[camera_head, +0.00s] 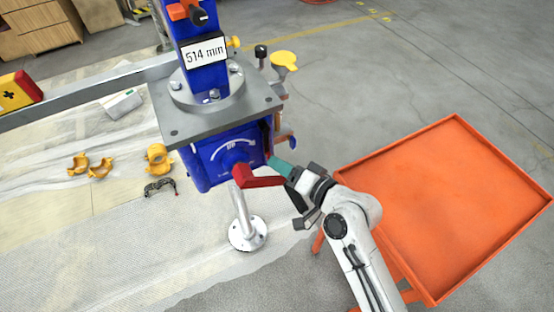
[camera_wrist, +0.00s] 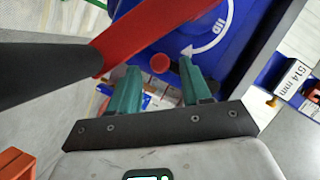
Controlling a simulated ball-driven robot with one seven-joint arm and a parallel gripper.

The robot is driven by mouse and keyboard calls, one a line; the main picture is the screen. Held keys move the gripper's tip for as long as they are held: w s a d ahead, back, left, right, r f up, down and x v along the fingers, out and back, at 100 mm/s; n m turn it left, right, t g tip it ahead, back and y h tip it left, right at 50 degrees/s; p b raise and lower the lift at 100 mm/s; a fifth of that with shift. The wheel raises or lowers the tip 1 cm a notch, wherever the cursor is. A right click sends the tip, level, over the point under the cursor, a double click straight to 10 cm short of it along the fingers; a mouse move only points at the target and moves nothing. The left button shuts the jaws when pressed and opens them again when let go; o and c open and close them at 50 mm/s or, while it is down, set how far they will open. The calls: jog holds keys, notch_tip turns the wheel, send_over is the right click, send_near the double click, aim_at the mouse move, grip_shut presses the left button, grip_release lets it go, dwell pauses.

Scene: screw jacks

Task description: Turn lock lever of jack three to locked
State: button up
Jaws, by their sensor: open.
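A blue jack (camera_head: 223,155) with a grey top plate (camera_head: 185,125) stands in front of me. Its front has an arc arrow marked UP and a red crank arm (camera_head: 262,181) with a dark handle. The crank arm (camera_wrist: 135,30) also crosses the left of the wrist view. A round red knob (camera_wrist: 160,63) shows just beyond and between my fingertips; I cannot tell whether it belongs to the lock lever. My gripper (camera_head: 280,166) is at the jack's right side, its teal fingers (camera_wrist: 158,75) open and empty. No jack number is readable.
An orange tray table (camera_head: 440,210) stands at the right, close to my arm. A blue column labelled 514 mm (camera_head: 205,53) rises from the jack, with a grey beam (camera_head: 90,93) to the left. Yellow clamp parts (camera_head: 158,158) lie on the floor sheeting.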

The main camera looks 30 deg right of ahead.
jog(key=shift+x, duration=1.2)
jog(key=shift+c, duration=0.3)
grip_shut()
